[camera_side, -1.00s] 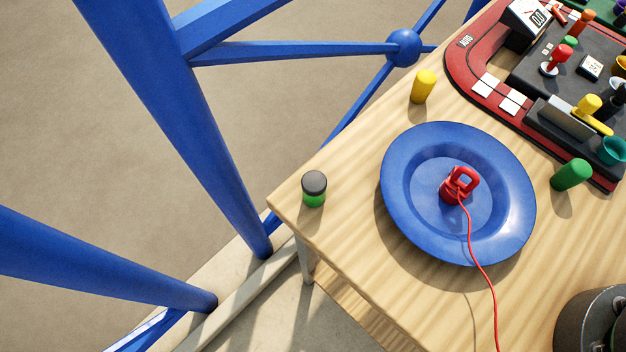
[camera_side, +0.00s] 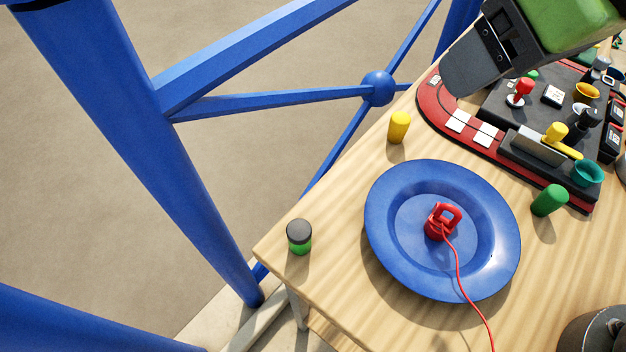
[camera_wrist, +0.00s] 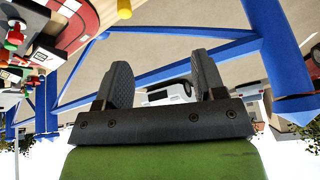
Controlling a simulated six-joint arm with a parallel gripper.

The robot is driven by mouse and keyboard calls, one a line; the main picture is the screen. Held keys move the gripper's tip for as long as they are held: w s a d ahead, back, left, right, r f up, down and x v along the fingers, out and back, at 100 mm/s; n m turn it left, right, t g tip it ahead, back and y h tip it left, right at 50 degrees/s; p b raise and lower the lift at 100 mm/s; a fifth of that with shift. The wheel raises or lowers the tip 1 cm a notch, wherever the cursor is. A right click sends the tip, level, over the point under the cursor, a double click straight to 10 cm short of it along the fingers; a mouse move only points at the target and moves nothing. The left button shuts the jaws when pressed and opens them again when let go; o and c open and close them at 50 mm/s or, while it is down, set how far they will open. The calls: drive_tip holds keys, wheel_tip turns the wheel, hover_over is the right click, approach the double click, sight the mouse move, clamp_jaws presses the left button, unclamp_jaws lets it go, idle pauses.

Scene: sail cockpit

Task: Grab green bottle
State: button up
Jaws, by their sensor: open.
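A small green bottle with a dark grey cap (camera_side: 299,238) stands upright near the left corner of the wooden table in the side view. My gripper (camera_side: 460,76) is at the top right of the side view, above the red and black panel and well away from the bottle. In the wrist view its two dark fingers (camera_wrist: 160,88) are spread apart with nothing between them. The bottle does not show in the wrist view.
A blue plate (camera_side: 385,220) holds a red plug-like object (camera_side: 438,224) with a red cord. A yellow cylinder (camera_side: 399,127) stands behind it. The panel (camera_side: 545,95) with knobs and levers fills the back right. Blue metal bars (camera_side: 145,165) stand beyond the table's left edge.

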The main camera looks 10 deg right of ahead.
drive_tip(key=s+a+f+n+g, duration=0.1)
drive_tip(key=s+a+f+n, duration=0.15)
drive_tip(key=a+f, duration=0.5)
drive_tip(key=n, duration=0.3)
approach(304, 233)
drive_tip(key=w+f, duration=0.1)
drive_tip(key=w, duration=0.1)
drive_tip(key=shift+g, duration=0.4)
drive_tip(key=x, duration=0.4)
drive_tip(key=shift+s+f, duration=0.35)
drive_tip(key=shift+y, duration=0.3)
drive_tip(key=shift+x, duration=3.05)
drive_tip(key=shift+s+a, duration=0.1)
drive_tip(key=c, duration=1)
